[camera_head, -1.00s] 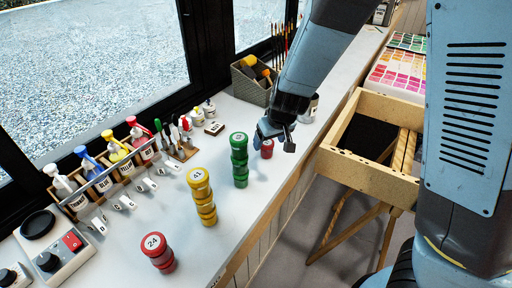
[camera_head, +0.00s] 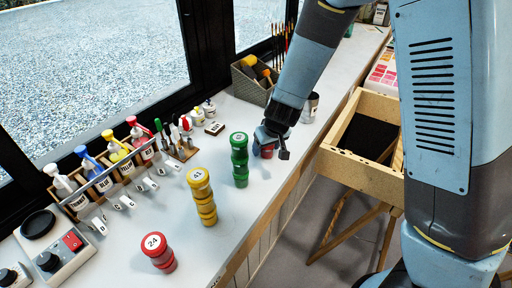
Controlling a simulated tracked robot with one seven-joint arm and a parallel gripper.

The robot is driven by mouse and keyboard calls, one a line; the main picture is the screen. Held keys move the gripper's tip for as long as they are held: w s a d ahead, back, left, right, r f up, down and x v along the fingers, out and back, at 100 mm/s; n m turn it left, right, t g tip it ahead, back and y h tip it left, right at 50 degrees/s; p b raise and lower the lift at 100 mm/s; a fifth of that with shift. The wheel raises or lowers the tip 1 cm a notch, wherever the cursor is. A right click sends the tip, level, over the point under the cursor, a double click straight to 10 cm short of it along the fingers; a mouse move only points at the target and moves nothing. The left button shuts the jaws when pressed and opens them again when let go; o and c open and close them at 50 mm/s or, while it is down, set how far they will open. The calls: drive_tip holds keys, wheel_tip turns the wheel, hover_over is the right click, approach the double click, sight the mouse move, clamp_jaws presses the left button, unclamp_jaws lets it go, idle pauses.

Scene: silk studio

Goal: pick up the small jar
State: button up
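A small red jar (camera_head: 266,153) stands alone on the white counter, right of the green jar stack. My gripper (camera_head: 269,149) reaches down over it with the fingers apart. One finger is on its left and the other on its right. The fingers and wrist hide part of the jar. I cannot tell whether either finger touches it. Other small jars stand in stacks: green jars (camera_head: 239,160), yellow jars (camera_head: 203,196) and red jars marked 24 (camera_head: 158,252).
A rack of bottles (camera_head: 110,170) and numbered cards line the window side. A grey basket (camera_head: 252,82) and a metal can (camera_head: 310,107) stand behind my gripper. An open wooden drawer (camera_head: 337,165) is at the right. Counter right of the stacks is clear.

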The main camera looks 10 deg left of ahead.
drive_tip(key=c, duration=0.8)
drive_tip(key=shift+r, duration=0.15)
